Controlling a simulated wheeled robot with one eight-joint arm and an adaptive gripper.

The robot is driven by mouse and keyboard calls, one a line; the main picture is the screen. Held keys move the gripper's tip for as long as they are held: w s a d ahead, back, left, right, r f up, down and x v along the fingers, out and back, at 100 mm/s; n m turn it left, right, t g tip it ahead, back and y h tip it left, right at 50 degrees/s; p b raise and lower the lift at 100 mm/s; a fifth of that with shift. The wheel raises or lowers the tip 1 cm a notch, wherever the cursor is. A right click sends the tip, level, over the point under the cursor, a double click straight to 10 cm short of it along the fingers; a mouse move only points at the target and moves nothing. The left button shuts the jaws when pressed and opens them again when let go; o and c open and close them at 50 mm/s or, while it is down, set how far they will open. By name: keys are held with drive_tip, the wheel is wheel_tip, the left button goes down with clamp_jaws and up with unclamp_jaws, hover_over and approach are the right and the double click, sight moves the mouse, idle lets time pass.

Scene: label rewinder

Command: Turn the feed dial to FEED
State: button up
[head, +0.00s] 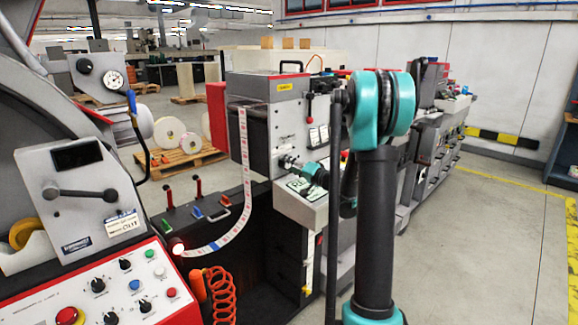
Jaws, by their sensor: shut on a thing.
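My gripper (291,163) reaches in from the right at the middle of the head view, at the front of the grey label rewinder (298,128). Its fingers are small here and shut on what looks like the feed dial, just above a sloped control box (300,208). The dial is mostly hidden by the fingers, so its pointer and the FEED mark cannot be read. My teal and black arm stands in front of the machine and covers part of its right side.
A printed label web (243,150) hangs down and curves left below the gripper. A red-edged panel (110,290) with knobs and buttons fills the lower left. A lever box (80,195) stands above it. Open floor (480,250) lies to the right.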

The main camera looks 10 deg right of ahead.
drive_tip(key=m, duration=0.3)
drive_tip(key=shift+m, duration=0.3)
drive_tip(key=shift+f+m, duration=0.1)
drive_tip(key=shift+m, duration=1.8)
drive_tip(key=o, duration=1.2)
drive_tip(key=shift+c, duration=0.2)
drive_tip(key=v, duration=1.2)
